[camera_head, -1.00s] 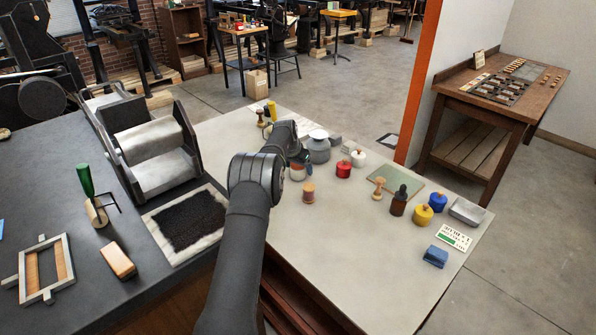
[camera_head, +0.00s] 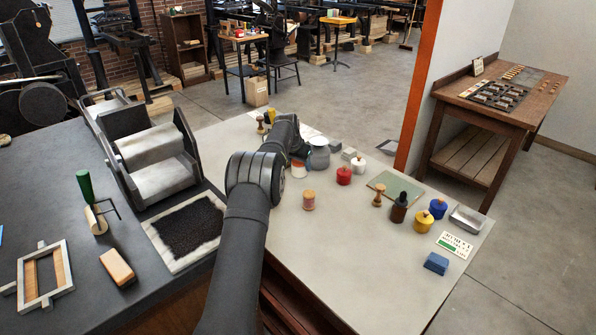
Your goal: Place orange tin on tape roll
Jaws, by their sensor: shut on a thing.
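My arm reaches over the pale table, and my gripper (camera_head: 303,154) is at its far end, small and mostly hidden behind my own wrist. An orange and white thing (camera_head: 298,169) shows just below my gripper, close to the grey jar. Its orange part looks like the orange tin, in the jaws; the edges are too small to make out. I cannot tell whether the white part is the tape roll, or whether the two touch.
A grey jar (camera_head: 319,155) stands just right of my gripper. A red pot (camera_head: 344,176), a white pot (camera_head: 358,164) and a wooden spool (camera_head: 309,200) stand nearby. A dark bottle (camera_head: 399,208) and a yellow pot (camera_head: 423,220) are further right. The table's front middle is clear.

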